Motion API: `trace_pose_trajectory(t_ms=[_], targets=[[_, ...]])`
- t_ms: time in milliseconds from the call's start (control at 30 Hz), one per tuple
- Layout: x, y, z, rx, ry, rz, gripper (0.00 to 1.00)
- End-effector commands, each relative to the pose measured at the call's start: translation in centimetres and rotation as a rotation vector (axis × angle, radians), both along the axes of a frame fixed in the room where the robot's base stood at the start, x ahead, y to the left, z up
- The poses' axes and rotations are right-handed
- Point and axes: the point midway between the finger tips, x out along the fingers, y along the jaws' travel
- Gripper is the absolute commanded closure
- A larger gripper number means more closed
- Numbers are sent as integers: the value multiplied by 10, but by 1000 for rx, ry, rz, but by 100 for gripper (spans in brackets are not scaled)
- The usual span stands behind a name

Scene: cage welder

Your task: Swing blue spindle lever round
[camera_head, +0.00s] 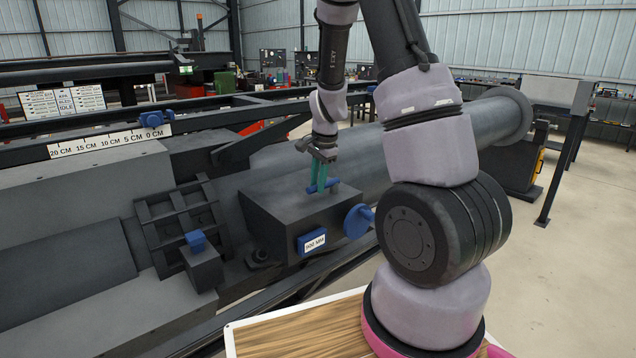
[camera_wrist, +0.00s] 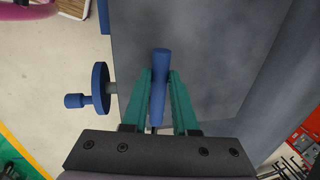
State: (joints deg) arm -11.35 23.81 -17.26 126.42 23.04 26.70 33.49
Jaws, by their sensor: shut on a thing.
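The blue spindle lever (camera_head: 323,186) sits on top of a dark grey gearbox-like block (camera_head: 285,215). My gripper (camera_head: 319,180) reaches down from above with its green fingers closed around the lever. In the wrist view the lever (camera_wrist: 160,75) is a blue rod between the two green fingers of my gripper (camera_wrist: 161,95), and its rounded end sticks out past the fingertips. The lever's other end is partly hidden by the gripper.
A blue handwheel (camera_head: 358,221) and a label plate reading 300 MM (camera_head: 313,242) are on the block's side. A smaller blue knob (camera_head: 196,240) stands to the left. A long grey cylinder (camera_head: 375,155) runs behind. A wooden board (camera_head: 300,335) is in front.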

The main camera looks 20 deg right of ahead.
Motion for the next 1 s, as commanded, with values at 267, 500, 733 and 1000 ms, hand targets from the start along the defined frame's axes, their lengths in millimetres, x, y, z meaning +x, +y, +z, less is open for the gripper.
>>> trace_pose_trajectory(t_ms=[267,500,733,1000], targets=[[1,0,1,0,-3,0,43],[0,0,6,1,-3,1,43],[-6,-2,46,2,-9,2,43],[-16,-6,93,1,-7,1,43]])
